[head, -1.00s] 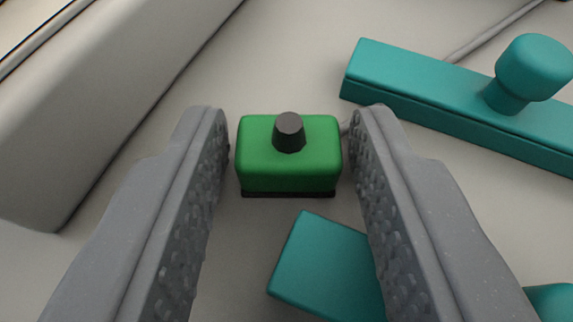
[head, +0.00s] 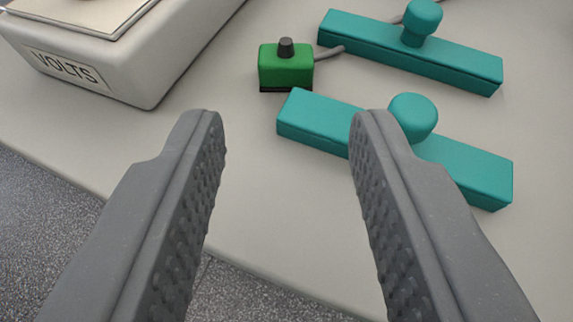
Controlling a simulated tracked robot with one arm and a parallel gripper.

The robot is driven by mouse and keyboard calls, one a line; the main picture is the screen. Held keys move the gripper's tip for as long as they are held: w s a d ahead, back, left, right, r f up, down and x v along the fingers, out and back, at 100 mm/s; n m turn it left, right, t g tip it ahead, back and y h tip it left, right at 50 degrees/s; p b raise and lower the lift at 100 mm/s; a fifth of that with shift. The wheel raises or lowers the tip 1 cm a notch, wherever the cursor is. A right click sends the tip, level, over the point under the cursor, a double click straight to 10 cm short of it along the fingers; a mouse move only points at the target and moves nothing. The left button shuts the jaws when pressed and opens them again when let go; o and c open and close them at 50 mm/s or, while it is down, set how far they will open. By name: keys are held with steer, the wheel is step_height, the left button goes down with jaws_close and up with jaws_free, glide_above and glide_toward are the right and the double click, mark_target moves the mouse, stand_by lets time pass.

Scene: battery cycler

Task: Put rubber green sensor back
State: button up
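The green sensor (head: 286,69) is a small green block with a dark knob on top and a dark base. It stands upright on the pale surface at the upper middle of the head view, with a grey cable running from its right side. My gripper (head: 287,118) is open and empty, its two grey textured fingers wide apart. The sensor is beyond the fingertips and apart from them.
Two teal bars with round knobs, a far one (head: 420,56) and a near one (head: 462,167), lie right of the sensor. The right finger overlaps the near bar in view. A pale box labelled VOLTS (head: 150,62) stands at the left. The surface's edge runs along the lower left, with speckled floor beyond.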

steer(key=shift+v, duration=1.9)
steer(key=s+r, duration=0.3)
steer(key=r, duration=0.7)
steer(key=s+d+r+t, duration=0.1)
steer(key=s+r, duration=0.3)
steer(key=r, duration=0.7)
steer(key=s+d+r, duration=0.1)
steer(key=s+r, duration=0.2)
steer(key=r, duration=0.8)
steer(key=shift+s+d+r+m+t+h, duration=0.2)
steer(key=shift+s+d+m+t+h, duration=0.05)
steer(key=shift+s+m+t+h, duration=0.1)
steer(key=shift+h, duration=0.25)
steer(key=s+r, duration=0.6)
steer(key=s+d+r, duration=0.1)
steer(key=s+r, duration=0.2)
steer(key=shift+c, duration=0.8)
steer(key=shift+f, duration=0.1)
